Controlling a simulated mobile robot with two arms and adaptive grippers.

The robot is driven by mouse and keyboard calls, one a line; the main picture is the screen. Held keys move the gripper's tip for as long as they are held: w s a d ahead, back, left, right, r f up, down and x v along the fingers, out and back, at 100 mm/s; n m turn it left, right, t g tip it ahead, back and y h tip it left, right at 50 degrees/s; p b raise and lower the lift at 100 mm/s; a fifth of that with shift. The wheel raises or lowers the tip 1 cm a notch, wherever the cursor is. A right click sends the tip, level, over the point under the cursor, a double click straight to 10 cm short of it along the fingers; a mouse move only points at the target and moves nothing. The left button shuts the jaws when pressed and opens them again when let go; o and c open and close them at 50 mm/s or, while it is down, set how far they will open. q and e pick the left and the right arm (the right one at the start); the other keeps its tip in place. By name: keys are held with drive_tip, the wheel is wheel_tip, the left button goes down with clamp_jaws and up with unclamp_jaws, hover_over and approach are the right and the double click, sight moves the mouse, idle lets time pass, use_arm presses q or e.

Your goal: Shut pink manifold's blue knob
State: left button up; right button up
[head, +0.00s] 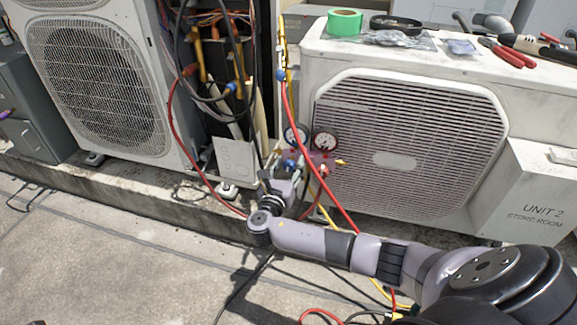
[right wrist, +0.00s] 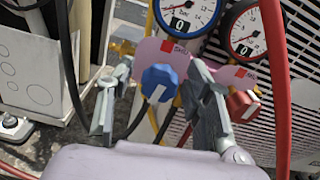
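The pink manifold (head: 318,158) hangs in front of the right condenser and carries two round gauges. In the right wrist view its pink body (right wrist: 150,50) shows behind the blue knob (right wrist: 160,80), which has a white pointer mark. The red knob (right wrist: 243,105) is to its right. My right gripper (right wrist: 160,70) is open, one finger on each side of the blue knob with gaps between; I cannot tell whether the fingertips reach past it. In the head view the gripper (head: 284,176) partly hides the blue knob (head: 289,164). My left gripper is not in view.
A red hose (head: 318,170) runs down past the manifold, close to the right finger's side. A black hose (right wrist: 70,65) passes left of the gripper. Green tape (head: 345,22) and red-handled pliers (head: 507,52) lie on the right condenser (head: 415,55).

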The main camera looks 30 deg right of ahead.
clamp_jaws()
idle(0.4)
